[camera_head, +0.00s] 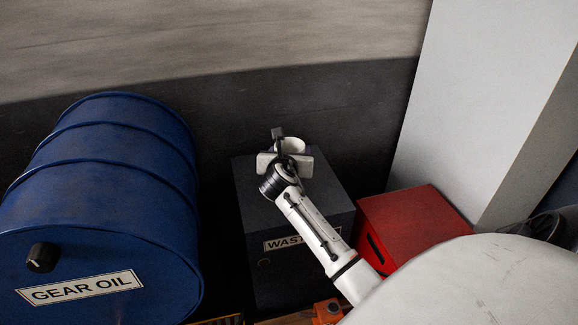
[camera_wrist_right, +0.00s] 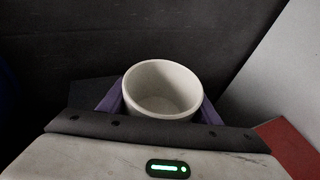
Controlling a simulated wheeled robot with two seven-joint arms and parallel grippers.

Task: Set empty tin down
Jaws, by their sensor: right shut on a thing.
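The empty tin (camera_head: 292,146) is a pale, round, open-topped cup. In the head view it is at my right gripper (camera_head: 284,154), above the dark box labelled "WAST…" (camera_head: 260,212), partly hidden by the gripper. In the right wrist view the tin (camera_wrist_right: 162,88) is upright and its inside looks empty. The fingers of my right gripper (camera_wrist_right: 162,105) sit on its left and right sides, shut on it. I cannot tell whether the tin's base touches the box top. My left gripper is not in view.
A blue drum labelled "GEAR OIL" (camera_head: 105,200) lies on its side at the left. A red box (camera_head: 415,222) stands right of the dark box, beside a pale grey upright panel (camera_head: 480,100). A dark wall (camera_head: 330,100) rises close behind.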

